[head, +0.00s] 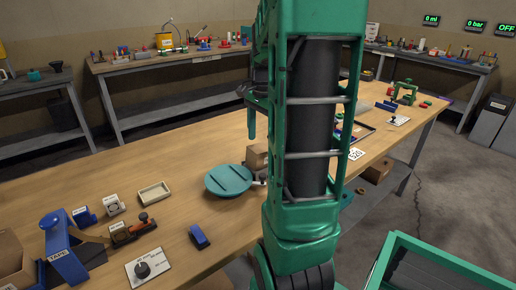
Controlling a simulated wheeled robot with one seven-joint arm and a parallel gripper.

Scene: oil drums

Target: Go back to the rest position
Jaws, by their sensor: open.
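My green arm stands upright through the middle of the view and hides part of the workbench. My gripper (254,122) shows partly behind the arm's left edge, above the wooden workbench (180,170). One teal finger points down; the rest is hidden by the arm. It is open, and I see nothing held in it. A round teal lid (228,180) lies on the bench below and left of the gripper. A cardboard box (257,156) stands just behind the lid, partly hidden by my arm.
At the front left are a blue tape dispenser (66,255), a hand plane (132,229), a white plate with a black knob (148,267), a blue block (199,236) and a shallow tray (154,193). A green clamp (404,92) stands at far right. Concrete floor (440,180) is clear at right.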

